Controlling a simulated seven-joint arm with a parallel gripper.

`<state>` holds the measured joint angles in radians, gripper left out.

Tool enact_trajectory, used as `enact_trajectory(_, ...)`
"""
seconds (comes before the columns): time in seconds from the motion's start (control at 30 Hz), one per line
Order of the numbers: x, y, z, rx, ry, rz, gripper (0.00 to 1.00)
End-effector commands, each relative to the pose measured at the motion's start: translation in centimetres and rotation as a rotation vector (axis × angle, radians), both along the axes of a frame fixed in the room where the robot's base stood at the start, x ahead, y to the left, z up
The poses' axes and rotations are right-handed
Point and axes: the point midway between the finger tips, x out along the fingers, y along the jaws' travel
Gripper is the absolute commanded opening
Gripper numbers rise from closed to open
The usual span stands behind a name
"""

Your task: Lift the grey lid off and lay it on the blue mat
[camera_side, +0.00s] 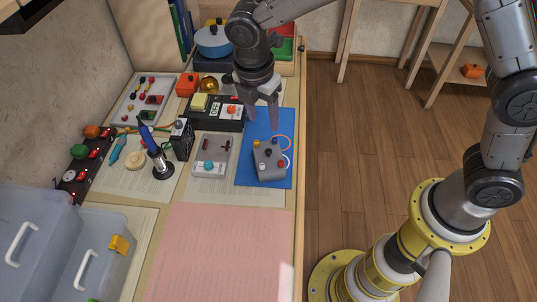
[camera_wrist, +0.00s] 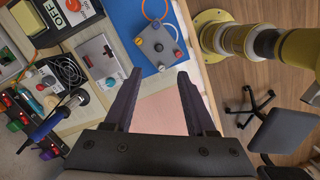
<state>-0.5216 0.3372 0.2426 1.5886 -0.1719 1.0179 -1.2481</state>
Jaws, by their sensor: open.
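The blue mat (camera_side: 285,122) lies flat near the right edge of the workbench, and its blue surface also shows in the wrist view (camera_wrist: 121,18). A grey box (camera_side: 270,163) with several coloured knobs sits on the mat's front part; it also shows in the wrist view (camera_wrist: 158,46). Left of the mat is a light-grey flat-topped piece (camera_side: 211,158) with a dark slot-like mark; it shows in the wrist view too (camera_wrist: 99,54). I cannot tell which grey piece is the lid. My gripper (camera_side: 262,112) is open and empty above the mat's back part; its open fingers show in the wrist view (camera_wrist: 158,79).
A black panel (camera_side: 222,116) with a yellow button and OFF label stands behind the light-grey piece. A soldering iron (camera_side: 151,140) stands upright in its holder at left. A pink sheet (camera_side: 225,250) covers the clear front area. Clear bins (camera_side: 100,252) stand front left.

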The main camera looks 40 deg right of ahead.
Motion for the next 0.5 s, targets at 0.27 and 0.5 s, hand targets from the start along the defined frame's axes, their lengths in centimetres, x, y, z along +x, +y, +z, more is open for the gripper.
enact_trajectory(0.27,0.1,-0.8,-4.7,-0.002,0.003,0.001,0.56)
enact_trajectory(0.5,0.3,-1.2,-7.7,0.0,-0.001,-0.002,0.56)
